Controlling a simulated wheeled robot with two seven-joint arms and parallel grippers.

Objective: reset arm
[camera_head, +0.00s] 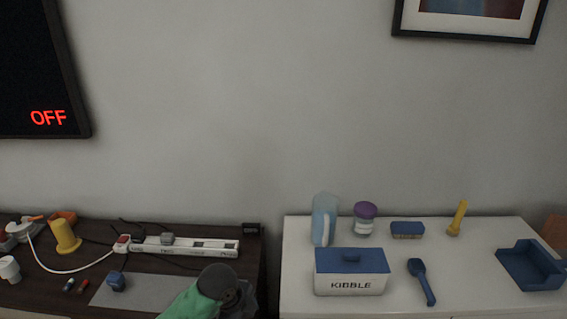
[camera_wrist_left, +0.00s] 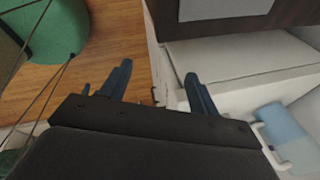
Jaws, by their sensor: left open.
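My left gripper (camera_wrist_left: 160,88) shows in the left wrist view with its two dark blue fingers wide apart. Nothing is between them, and bare wooden floor and a white cabinet side show beyond. In the head view a green and dark arm part shows at the bottom edge, in front of the dark table, but I cannot make out fingertips there. My right gripper is in neither view.
The dark table (camera_head: 20,296) holds a power strip (camera_head: 185,245), a yellow spool (camera_head: 66,236) and a grey mat (camera_head: 150,292).

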